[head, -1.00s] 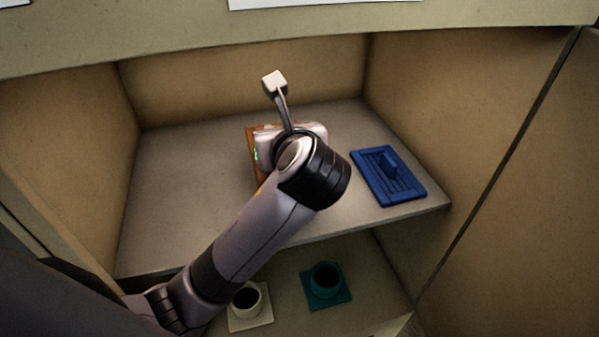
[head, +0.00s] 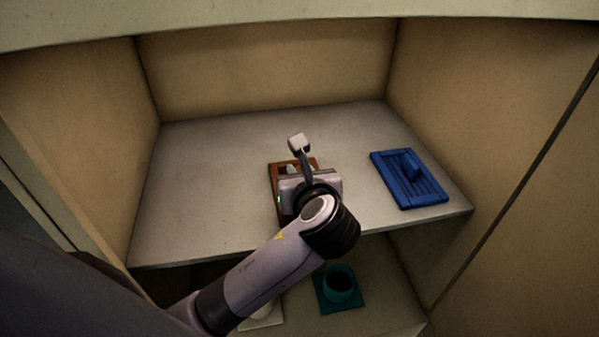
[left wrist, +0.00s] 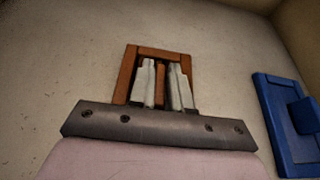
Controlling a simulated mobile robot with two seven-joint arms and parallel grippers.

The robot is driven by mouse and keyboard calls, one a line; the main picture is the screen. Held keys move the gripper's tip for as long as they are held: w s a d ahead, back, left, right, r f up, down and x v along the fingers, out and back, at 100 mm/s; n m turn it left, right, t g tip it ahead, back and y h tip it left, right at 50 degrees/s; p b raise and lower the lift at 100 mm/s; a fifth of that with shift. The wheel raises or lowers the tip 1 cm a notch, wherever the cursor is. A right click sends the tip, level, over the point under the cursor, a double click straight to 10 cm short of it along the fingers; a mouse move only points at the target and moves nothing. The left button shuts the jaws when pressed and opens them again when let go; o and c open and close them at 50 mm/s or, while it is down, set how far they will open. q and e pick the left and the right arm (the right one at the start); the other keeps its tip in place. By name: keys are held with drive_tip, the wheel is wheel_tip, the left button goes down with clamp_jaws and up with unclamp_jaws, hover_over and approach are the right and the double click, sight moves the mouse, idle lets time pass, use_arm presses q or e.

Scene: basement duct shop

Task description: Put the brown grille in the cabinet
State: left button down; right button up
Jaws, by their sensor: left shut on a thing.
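The brown grille (head: 273,181) is at the upper shelf of the cabinet (head: 210,160), mostly hidden in the head view by my left gripper (head: 291,170) and wrist. In the left wrist view the grille (left wrist: 129,75) shows as a brown frame with a bar in its middle. The fingers of my left gripper (left wrist: 166,85) are shut on that middle bar. The grille looks flat against or just above the shelf; I cannot tell whether it touches. My right gripper is not in view.
A blue grille (head: 408,178) with a raised handle lies on the shelf to the right; it also shows in the left wrist view (left wrist: 284,120). On the lower level are a teal cup (head: 339,284) on a teal square and a pale square (head: 266,318). The shelf's left side is clear.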

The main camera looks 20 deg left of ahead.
use_arm(q)
drive_tip(key=c, duration=1.1)
unclamp_jaws()
drive_tip(key=shift+f, duration=0.1)
drive_tip(key=p+v, duration=0.1)
drive_tip(key=v, duration=1.1)
drive_tip(key=shift+s, duration=0.15)
